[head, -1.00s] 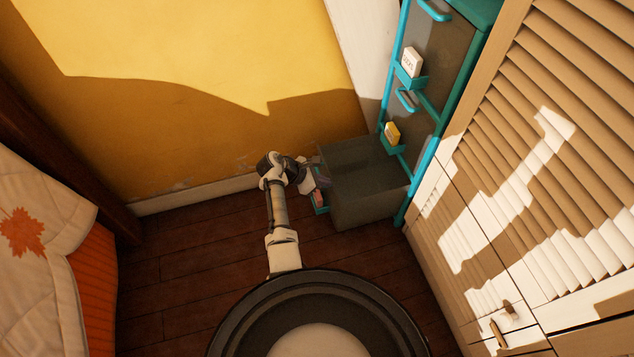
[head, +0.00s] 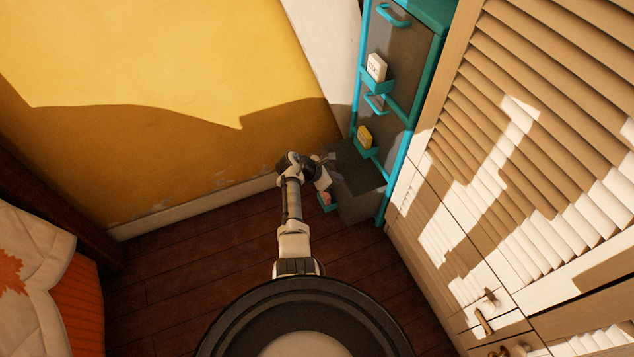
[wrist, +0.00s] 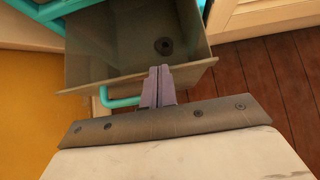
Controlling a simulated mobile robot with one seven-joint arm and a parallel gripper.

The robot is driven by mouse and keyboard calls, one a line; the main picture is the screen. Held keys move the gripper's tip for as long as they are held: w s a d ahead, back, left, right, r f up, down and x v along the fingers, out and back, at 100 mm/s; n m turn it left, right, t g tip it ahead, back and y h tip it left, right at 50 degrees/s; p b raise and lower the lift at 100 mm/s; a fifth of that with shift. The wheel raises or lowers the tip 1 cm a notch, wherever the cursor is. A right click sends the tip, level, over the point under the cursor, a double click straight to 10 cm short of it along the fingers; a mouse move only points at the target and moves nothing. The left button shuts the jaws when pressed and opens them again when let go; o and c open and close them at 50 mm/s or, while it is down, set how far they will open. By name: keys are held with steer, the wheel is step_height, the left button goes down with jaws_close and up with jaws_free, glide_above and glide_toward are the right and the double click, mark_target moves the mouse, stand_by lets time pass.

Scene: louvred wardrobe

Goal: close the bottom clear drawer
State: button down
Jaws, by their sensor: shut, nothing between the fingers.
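The bottom clear drawer (head: 362,188) is a dark see-through box that sticks out partway from the teal-framed drawer unit (head: 399,148). In the wrist view the drawer (wrist: 120,45) fills the upper middle, with its teal handle (wrist: 122,102) on the front. My gripper (head: 330,168) is at the drawer's front. Its shut fingers (wrist: 158,75) are at the front edge beside the handle, with nothing between them. The wrist view does not show clearly whether they press on the front panel. A small pinkish item in a teal holder (head: 326,200) is on the drawer's front.
The louvred wardrobe (head: 560,130) stands close on the right of the unit. The yellow wall (head: 170,120) is behind my arm. A bed with a pale quilt (head: 35,260) is at the left. Dark wood floor (head: 190,270) is clear between.

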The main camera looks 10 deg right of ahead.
steer(key=w+d+b, duration=0.1)
steer(key=w+d, duration=0.1)
steer(key=d, duration=0.6)
steer(key=shift+w+d, duration=0.4)
steer(key=shift+f, duration=0.1)
